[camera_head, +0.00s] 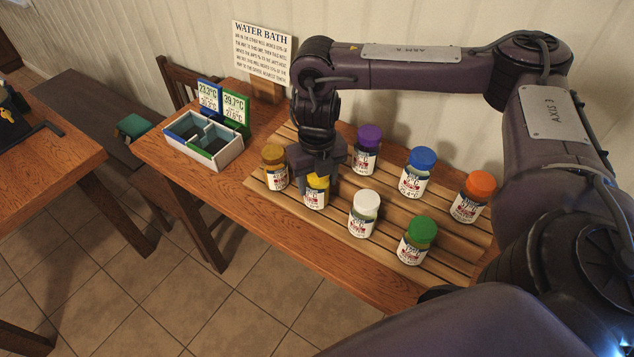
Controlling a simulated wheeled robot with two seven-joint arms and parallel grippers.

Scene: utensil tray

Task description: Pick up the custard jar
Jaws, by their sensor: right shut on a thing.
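Several small jars with coloured lids stand on a slatted wooden board; their labels are too small to read, so I cannot tell by name which is custard. My right gripper (317,172) comes down from above and is shut on the yellow-lidded jar (316,195). The fingers hide part of its lid. The jar is upright, and I cannot tell whether it touches the board. An ochre-lidded jar (274,168) stands close to its left. My left gripper is not in view.
Nearby stand purple (367,150), white (363,215), blue (416,173), green (416,240) and orange (473,197) lidded jars on the slatted board (325,226). A divided blue-and-green box (218,160) with temperature signs sits at the left of the table.

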